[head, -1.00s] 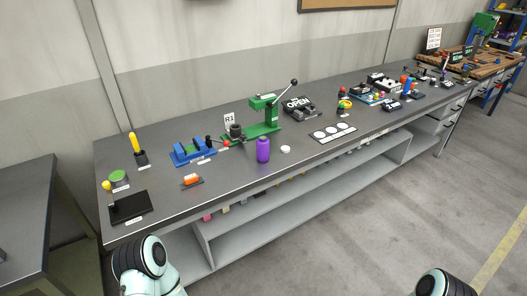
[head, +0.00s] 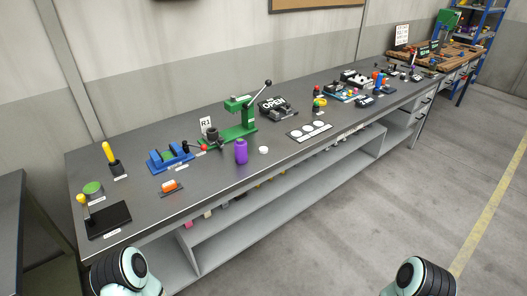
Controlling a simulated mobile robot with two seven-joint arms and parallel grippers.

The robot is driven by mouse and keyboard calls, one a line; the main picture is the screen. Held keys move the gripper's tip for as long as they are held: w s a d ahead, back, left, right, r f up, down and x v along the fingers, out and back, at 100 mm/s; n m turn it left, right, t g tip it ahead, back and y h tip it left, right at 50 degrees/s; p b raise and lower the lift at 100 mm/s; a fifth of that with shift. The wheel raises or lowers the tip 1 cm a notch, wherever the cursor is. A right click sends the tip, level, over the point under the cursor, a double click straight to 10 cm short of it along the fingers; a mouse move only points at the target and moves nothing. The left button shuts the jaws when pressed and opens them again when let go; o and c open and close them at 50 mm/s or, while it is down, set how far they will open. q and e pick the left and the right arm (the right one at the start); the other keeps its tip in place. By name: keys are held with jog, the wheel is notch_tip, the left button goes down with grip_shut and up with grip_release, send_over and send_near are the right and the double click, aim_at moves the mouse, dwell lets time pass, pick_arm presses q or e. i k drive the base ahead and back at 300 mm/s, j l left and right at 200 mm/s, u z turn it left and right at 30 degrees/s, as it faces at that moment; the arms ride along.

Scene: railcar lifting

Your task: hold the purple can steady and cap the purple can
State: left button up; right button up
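The purple can (head: 241,152) stands upright near the front edge of the long grey workbench, in the middle of the head view. A small white cap (head: 263,150) lies on the bench just right of the can, apart from it. The can's top looks purple; whether its mouth is open is too small to tell. Parts of both my arms show at the bottom left and bottom right, well short of the can. Neither gripper's fingers are in view.
A green press (head: 238,122) stands behind the can, with a blue vise (head: 171,158) to its left. An orange item (head: 169,186) lies front left. A plate with white discs (head: 309,130) lies to the right. Bare bench surrounds the can's front. Open floor lies right.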

aim_at(240, 145)
jog(key=i+l+u, duration=0.25)
jog(key=i+l, duration=1.1)
